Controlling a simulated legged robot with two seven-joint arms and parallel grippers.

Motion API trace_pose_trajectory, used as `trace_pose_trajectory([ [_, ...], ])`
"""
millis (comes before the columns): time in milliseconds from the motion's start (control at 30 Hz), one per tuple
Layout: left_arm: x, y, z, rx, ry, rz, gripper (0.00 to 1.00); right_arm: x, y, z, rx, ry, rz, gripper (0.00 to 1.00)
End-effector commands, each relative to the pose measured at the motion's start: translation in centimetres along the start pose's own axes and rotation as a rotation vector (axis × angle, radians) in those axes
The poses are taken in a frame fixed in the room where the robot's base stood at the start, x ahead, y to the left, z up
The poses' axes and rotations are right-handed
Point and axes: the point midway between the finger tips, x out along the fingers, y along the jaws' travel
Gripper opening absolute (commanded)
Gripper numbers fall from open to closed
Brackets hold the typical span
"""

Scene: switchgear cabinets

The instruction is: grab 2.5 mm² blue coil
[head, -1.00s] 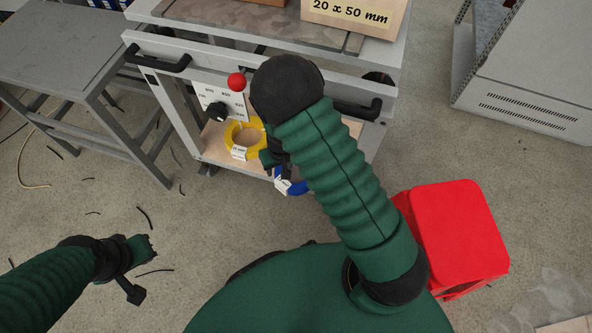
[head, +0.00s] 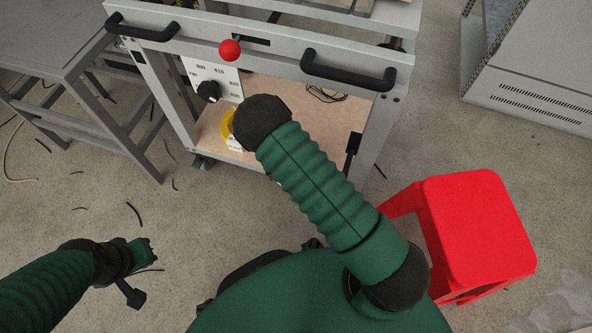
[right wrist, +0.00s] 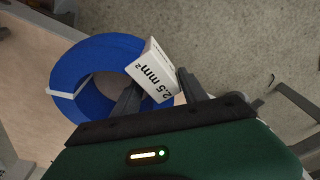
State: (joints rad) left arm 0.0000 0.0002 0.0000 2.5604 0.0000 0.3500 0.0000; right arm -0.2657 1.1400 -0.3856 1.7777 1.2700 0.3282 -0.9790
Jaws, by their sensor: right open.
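The blue coil (right wrist: 82,62) lies on the light wooden shelf in the right wrist view, with a white tag (right wrist: 154,70) reading 2.5 mm². My right gripper (right wrist: 157,84) is open, its two fingers on either side of the tagged part of the coil. One finger overlaps the coil's ring in the picture; I cannot tell whether it touches. In the head view my right arm hides the blue coil and the right gripper. My left gripper (head: 146,252) is at the lower left over the floor, away from the coil; its jaws are too small to read.
A yellow coil (head: 226,124) sits on the cart's lower shelf (head: 290,103), partly behind my right arm. The cart has black handles (head: 348,72) and a red knob (head: 230,50). A red stool (head: 480,225) stands at right. A grey table (head: 60,45) stands at left.

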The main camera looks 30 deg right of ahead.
Motion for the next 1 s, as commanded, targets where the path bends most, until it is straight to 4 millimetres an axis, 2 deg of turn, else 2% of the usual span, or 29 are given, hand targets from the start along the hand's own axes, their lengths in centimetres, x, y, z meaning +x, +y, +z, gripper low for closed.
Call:
trace_pose_trajectory([
  [33,0.53,0.0,0.11,0.0,0.0,0.0,0.0,0.64,0.04,-0.08,0.0,0.003,0.001,0.51],
  [267,0.29,0.0,0.04,0.0,0.001,0.0,0.0,0.44,0.06,-0.15,0.001,0.003,0.001,0.51],
  [600,0.29,0.0,0.04,0.0,0.001,0.0,0.0,0.46,0.04,-0.12,0.001,0.003,0.0,0.06],
  [667,0.3,0.0,0.04,0.0,0.001,0.0,0.0,0.46,0.04,-0.12,0.001,0.002,0.0,0.0],
  [1000,0.3,0.0,0.05,0.0,0.001,0.0,0.0,0.46,0.03,-0.1,0.002,0.002,0.0,0.0],
])
